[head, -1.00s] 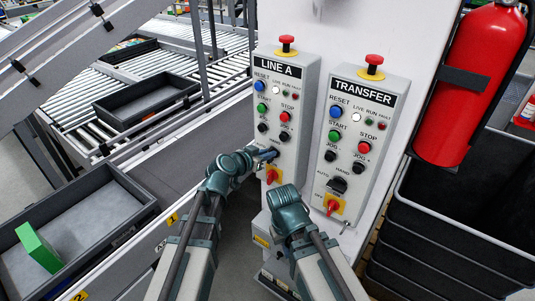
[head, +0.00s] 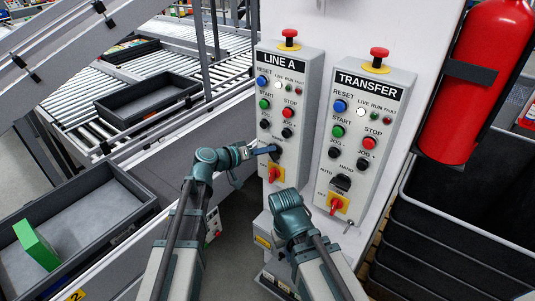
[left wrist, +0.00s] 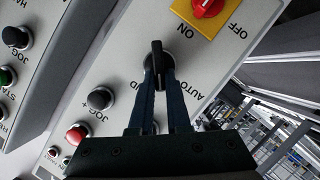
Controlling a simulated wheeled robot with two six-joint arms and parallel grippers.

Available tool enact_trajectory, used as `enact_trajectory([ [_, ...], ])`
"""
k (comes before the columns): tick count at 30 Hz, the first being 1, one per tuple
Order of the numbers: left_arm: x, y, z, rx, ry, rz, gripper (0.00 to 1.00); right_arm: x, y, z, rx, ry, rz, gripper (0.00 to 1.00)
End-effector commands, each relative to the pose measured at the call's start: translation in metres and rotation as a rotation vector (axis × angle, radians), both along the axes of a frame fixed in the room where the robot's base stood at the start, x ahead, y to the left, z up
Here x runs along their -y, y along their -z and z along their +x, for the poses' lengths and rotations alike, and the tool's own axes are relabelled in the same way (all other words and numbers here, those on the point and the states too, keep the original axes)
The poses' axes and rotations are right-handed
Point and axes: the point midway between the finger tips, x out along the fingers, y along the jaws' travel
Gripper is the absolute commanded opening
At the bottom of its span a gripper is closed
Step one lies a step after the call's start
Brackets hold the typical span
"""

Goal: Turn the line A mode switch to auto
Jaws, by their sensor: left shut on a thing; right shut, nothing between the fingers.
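The LINE A panel (head: 265,107) is a grey box with coloured buttons. Its black mode switch (head: 276,154) sits below the jog buttons and above a red and yellow rotary switch (head: 274,174). My left gripper (head: 266,150) reaches it from the left. In the left wrist view, the gripper's dark fingers (left wrist: 157,90) are shut on the black mode switch knob (left wrist: 156,56). AUTO lettering shows beside the fingers; the other label is partly hidden. I cannot tell the knob's exact setting. My right gripper (head: 285,199) is shut and empty, below the panel, with its fingertips mostly hidden.
The similar TRANSFER panel (head: 367,137) stands close to the right. A red fire extinguisher (head: 479,75) and stacked black bins (head: 435,225) are farther right. A roller conveyor (head: 180,72) and a grey tray (head: 108,208) with a green box (head: 36,245) lie left.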

Motion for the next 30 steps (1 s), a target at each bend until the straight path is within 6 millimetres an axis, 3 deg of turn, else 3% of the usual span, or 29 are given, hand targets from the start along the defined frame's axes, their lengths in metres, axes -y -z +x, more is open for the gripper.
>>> enact_trajectory([
  [18, -0.005, 0.016, 0.002, -0.335, 0.005, -0.451, 0.00, 0.000, 0.054, 0.000, 0.000, 0.000, 0.000, 0.00],
  [30, -0.006, 0.018, 0.003, -0.472, 0.003, -0.638, 0.00, 0.000, 0.075, 0.000, 0.000, 0.000, 0.000, 0.00],
])
